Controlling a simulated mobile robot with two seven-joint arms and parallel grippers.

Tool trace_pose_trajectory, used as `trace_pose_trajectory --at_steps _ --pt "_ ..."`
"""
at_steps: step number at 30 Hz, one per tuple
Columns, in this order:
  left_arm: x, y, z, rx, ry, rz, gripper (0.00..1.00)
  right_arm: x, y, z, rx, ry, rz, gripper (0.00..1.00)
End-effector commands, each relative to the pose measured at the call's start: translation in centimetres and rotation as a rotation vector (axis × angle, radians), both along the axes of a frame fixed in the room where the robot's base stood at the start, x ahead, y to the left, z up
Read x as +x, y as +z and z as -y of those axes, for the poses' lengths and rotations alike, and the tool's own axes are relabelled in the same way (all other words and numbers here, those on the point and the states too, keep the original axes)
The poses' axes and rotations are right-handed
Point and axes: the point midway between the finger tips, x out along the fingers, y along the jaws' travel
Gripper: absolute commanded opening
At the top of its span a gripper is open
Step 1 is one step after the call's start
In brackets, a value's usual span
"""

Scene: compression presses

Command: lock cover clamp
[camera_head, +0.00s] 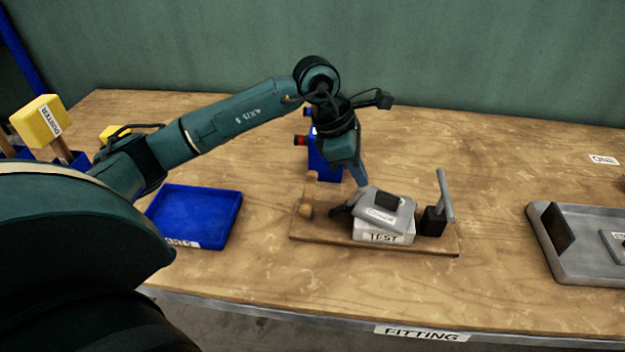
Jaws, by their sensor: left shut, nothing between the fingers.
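A grey cover (391,218) with a label and a dark pad lies on the light box marked TEST (383,236). The cover looks slightly tilted. Both sit on a wooden board (330,238). A clamp (437,215) with a dark base stands at the board's right end, its grey handle upright. A brown wooden post or clamp part (307,200) stands at the left end. My left gripper (352,203) is shut and empty at the cover's left edge, partly hidden by the cover and my arm. Whether it touches the cover, I cannot tell. My right gripper is not in view.
An empty blue tray (200,215) lies left of the board. A blue box with a red knob (301,140) stands behind it. A grey tray (575,272) holds parts at the right. Bare table lies between the board and the grey tray.

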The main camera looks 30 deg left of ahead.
Motion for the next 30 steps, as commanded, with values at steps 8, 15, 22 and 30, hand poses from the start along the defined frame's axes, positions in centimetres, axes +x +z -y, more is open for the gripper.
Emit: trace_pose_trajectory --at_steps 8,15,22,30 --pt "-0.1 0.1 -0.1 0.000 0.000 -0.001 0.00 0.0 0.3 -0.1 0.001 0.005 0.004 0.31" --pt "0.0 1.2 -0.1 0.000 0.000 0.002 0.00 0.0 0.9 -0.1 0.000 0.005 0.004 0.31" --pt "-0.1 1.7 -0.1 -0.001 -0.001 0.001 0.00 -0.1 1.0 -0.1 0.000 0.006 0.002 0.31" --pt "-0.1 1.6 -0.1 -0.001 -0.001 0.001 0.00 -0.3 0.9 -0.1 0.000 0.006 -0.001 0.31"
